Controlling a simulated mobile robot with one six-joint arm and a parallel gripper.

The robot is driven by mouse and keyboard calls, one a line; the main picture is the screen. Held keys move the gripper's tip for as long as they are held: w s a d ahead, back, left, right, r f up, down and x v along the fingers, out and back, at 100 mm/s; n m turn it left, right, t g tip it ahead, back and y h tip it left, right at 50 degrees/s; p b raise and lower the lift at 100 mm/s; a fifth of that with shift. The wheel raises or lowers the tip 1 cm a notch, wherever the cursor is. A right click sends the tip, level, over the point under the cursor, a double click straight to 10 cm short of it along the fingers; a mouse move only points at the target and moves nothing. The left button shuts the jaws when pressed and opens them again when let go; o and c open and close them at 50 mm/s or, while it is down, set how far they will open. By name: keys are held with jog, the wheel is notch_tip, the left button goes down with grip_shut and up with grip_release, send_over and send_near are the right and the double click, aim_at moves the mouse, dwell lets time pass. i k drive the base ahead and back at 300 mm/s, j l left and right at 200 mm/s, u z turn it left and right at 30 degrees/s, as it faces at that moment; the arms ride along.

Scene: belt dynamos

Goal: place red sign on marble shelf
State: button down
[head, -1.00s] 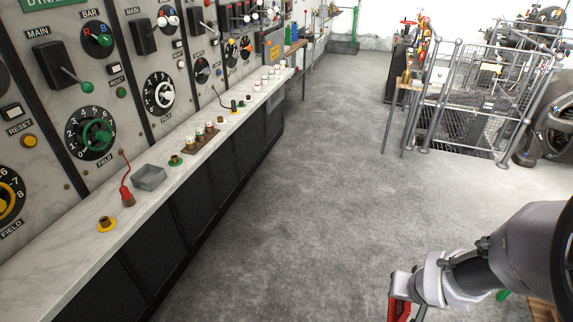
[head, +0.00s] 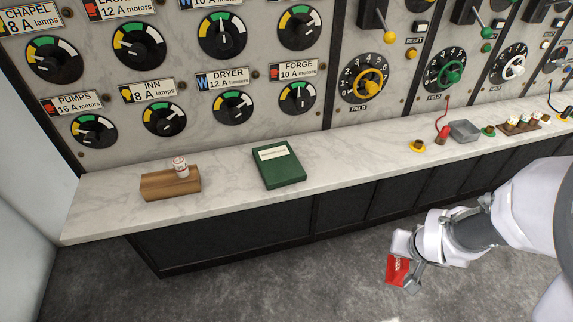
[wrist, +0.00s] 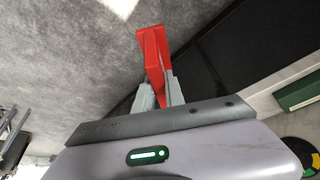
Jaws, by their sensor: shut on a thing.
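The red sign (head: 397,270) is held in my gripper (head: 408,262), low over the grey floor and in front of the shelf's dark base, at the lower right of the head view. In the wrist view the red sign (wrist: 152,52) sticks out from between the two grey fingers of my gripper (wrist: 158,90), which are shut on it. The marble shelf (head: 350,165) runs along below the panel of dials, to the left of and beyond my gripper. The sign is apart from the shelf.
On the shelf are a wooden block (head: 160,186) with a small white jar (head: 180,168), a green book (head: 278,164), a yellow ring-like piece (head: 417,146), a red plug (head: 443,133) and a grey tray (head: 465,131). Bare marble lies between the book and the yellow piece.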

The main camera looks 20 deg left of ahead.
aim_at(230, 175)
jog(key=j+u, duration=0.35)
jog(key=i+j+u, duration=0.1)
jog(key=u, duration=0.3)
jog(key=i+j+u, duration=0.1)
jog(key=j+u, duration=0.25)
jog(key=i, duration=0.5)
jog(key=l+u, duration=0.05)
